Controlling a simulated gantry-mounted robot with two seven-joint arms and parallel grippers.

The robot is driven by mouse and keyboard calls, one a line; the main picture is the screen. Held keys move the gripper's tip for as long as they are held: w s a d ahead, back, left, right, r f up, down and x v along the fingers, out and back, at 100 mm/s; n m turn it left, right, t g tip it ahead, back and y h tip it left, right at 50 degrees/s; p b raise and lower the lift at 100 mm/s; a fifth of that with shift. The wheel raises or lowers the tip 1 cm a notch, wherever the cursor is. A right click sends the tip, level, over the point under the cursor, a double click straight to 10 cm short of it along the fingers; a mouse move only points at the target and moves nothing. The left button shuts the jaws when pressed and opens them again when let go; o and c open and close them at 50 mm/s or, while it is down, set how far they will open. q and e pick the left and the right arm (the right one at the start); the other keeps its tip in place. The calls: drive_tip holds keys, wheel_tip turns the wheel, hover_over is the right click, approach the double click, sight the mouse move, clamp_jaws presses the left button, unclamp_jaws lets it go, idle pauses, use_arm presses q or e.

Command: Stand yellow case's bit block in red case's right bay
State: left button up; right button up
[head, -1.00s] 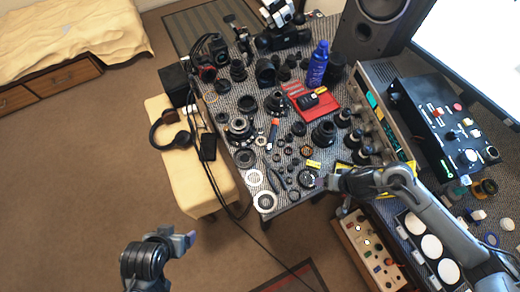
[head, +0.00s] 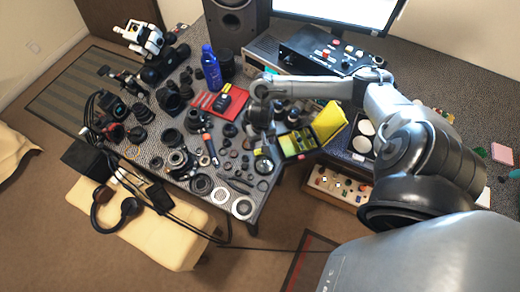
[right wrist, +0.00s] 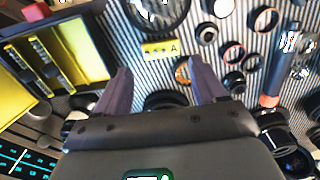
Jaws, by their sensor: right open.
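The yellow case (head: 330,121) stands open on the table in the head view, right of my right gripper (head: 263,150). In the right wrist view the yellow case (right wrist: 68,42) is at the left. Its dark tray holds narrow yellow-and-black blocks (right wrist: 50,66); I cannot tell for sure which is the bit block. My right gripper (right wrist: 160,68) is open and empty, beside the case, over small parts on the striped mat. The red case (head: 238,96) lies open farther back, left of my right arm, with a dark item in it. My left gripper is out of view.
Rings and lens parts (head: 180,160) crowd the table around the right gripper. A screwdriver (head: 209,148) lies left of it. A blue bottle (head: 211,70) stands behind the red case.

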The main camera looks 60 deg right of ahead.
drive_tip(key=shift+w+f+b, duration=0.1)
drive_tip(key=shift+f+b, duration=1)
drive_tip(key=shift+f, duration=1.65)
drive_tip(key=shift+c, duration=0.3)
drive_tip(key=c, duration=0.8)
drive_tip(key=shift+r, duration=0.15)
